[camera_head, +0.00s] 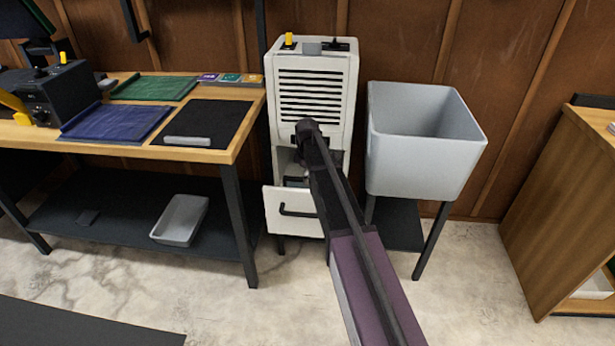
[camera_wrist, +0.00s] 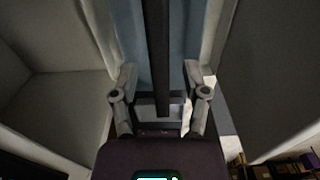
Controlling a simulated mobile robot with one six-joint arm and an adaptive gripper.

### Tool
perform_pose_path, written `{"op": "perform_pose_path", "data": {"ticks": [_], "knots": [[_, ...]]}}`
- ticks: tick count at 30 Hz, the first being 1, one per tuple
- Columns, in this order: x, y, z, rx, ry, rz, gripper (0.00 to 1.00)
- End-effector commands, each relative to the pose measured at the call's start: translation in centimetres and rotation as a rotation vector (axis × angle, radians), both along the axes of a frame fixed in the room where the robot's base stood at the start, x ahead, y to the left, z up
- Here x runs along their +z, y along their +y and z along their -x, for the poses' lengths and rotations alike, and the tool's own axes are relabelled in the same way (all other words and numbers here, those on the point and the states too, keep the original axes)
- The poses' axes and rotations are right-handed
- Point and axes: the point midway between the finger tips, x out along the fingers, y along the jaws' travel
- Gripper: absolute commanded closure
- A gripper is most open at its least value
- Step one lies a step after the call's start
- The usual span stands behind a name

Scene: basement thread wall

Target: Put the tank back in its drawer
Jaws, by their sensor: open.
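My gripper (camera_wrist: 160,94) is open in the wrist view, one finger on each side of a dark upright bar and a grey crosspiece. I cannot tell whether the fingers touch them. A pale blue surface (camera_wrist: 183,45) lies behind the bar; I cannot tell whether it is the tank. In the head view, a white cabinet (camera_head: 313,62) with a slotted grille stands against the wall. Its lower drawer (camera_head: 280,222), with a black handle, appears pulled out. My arm crosses in front of the cabinet and hides much of the opening. No tank can be clearly identified there.
A grey sink (camera_head: 415,170) on dark legs stands close to the right of the cabinet. A workbench (camera_head: 210,155) with cloths stands to the left, with a grey tray (camera_head: 180,220) on its lower shelf. A wooden cabinet (camera_head: 555,210) stands far right. Floor in front is partly clear.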

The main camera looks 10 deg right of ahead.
Motion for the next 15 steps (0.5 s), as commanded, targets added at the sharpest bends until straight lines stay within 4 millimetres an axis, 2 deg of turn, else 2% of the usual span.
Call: {"op": "perform_pose_path", "data": {"ticks": [15], "knots": [[4.4,0.0,0.0,0.000,0.000,0.000,0.41]]}}
